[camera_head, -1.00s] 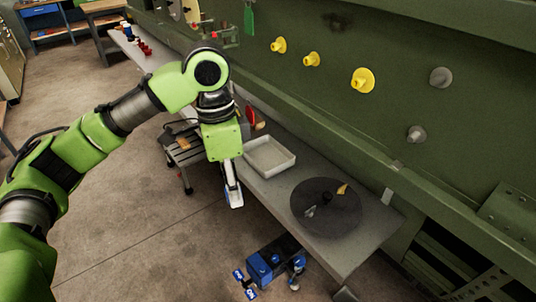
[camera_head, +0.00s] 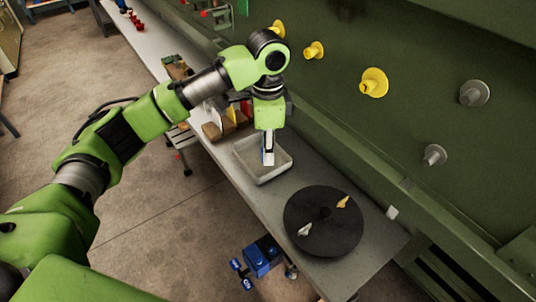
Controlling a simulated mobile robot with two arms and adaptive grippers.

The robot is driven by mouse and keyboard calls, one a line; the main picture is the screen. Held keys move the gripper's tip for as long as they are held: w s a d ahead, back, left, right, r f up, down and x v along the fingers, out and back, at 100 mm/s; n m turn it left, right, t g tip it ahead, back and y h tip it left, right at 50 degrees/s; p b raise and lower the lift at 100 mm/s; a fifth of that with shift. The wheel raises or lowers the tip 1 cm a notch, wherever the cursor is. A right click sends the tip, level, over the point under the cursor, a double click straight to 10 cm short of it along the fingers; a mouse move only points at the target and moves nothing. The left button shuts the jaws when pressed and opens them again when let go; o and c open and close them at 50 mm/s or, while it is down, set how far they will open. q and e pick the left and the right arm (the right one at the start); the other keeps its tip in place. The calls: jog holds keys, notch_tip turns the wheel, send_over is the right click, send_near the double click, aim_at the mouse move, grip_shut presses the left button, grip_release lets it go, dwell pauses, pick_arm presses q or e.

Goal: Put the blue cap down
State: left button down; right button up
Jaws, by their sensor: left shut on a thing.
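My left gripper (camera_head: 268,158) points down over the white tray (camera_head: 281,171) on the grey bench. It is shut. A small blue sliver, the blue cap (camera_head: 263,156) as far as I can tell, shows at its fingertips; most of it is hidden by the fingers. The fingertips overlap the tray's inside in the camera_head view; I cannot tell whether they touch the floor of the tray. My right gripper is not in view.
A dark round disc (camera_head: 337,238) with a pale piece and a yellow piece lies right of the tray. Yellow knobs (camera_head: 373,83) and grey knobs (camera_head: 474,93) stick out of the green wall. A blue object (camera_head: 262,256) stands on the floor below the bench.

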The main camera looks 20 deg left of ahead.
aim_at(268, 167)
pick_arm(q)
jog(key=w+f, duration=0.2)
jog(key=f, duration=0.1)
jog(key=shift+w+a+p, duration=0.25)
jog(key=shift+a+p, duration=0.05)
jog(key=shift+a, duration=0.05)
jog(key=shift+w+f, duration=0.15)
jog(key=shift+f, duration=0.05)
jog(key=f+p, duration=0.1)
jog(key=f, duration=0.2)
jog(key=shift+w+a+p, duration=0.1)
jog(key=shift+w+p, duration=0.1)
jog(key=shift+p, duration=0.15)
jog(key=shift+f, duration=0.3)
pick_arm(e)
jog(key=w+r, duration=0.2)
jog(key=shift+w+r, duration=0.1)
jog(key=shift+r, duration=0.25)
pick_arm(q)
jog(key=c, duration=2)
grip_release()
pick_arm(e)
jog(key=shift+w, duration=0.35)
